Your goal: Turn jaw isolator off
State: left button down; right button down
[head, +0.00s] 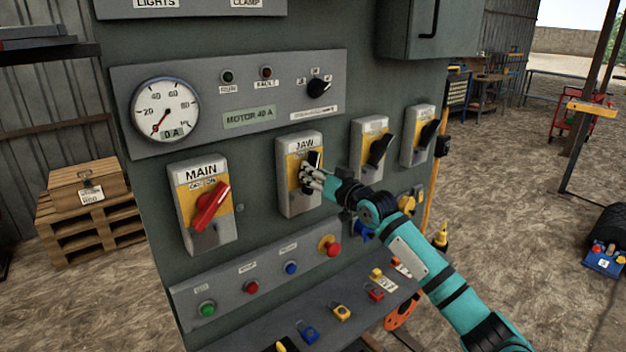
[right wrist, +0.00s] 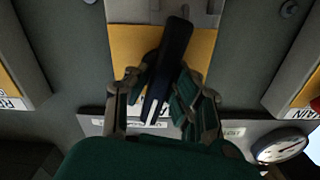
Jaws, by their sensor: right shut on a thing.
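The jaw isolator (head: 291,206) is a grey box with a yellow plate, labelled JAW, on the green control cabinet. Its black handle (head: 314,158) is partly hidden by my right gripper (head: 308,175). In the right wrist view the handle (right wrist: 174,55) stands between the two fingers of the gripper (right wrist: 162,88), tilted a little against the plate. The gripper is shut on the handle. The handle's ON and OFF marks are covered, so its setting cannot be read. My left gripper is not in view.
The MAIN isolator (head: 203,228) with a red handle is left of the jaw one. Two more isolators with black handles (head: 379,150) are to the right. Below is a sloped panel (head: 222,300) with buttons. A gauge (head: 164,108) above reads near 0.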

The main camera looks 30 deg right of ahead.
jog(key=shift+f+n, duration=0.1)
jog(key=shift+n, duration=0.9)
jog(key=n, duration=0.2)
jog(key=shift+n, duration=0.4)
jog(key=n, duration=0.3)
jog(key=shift+a+n, duration=0.1)
jog(key=shift+n, duration=0.2)
jog(key=shift+n+p, duration=0.5)
jog(key=shift+n, duration=1.2)
jog(key=c, duration=1.2)
grip_release()
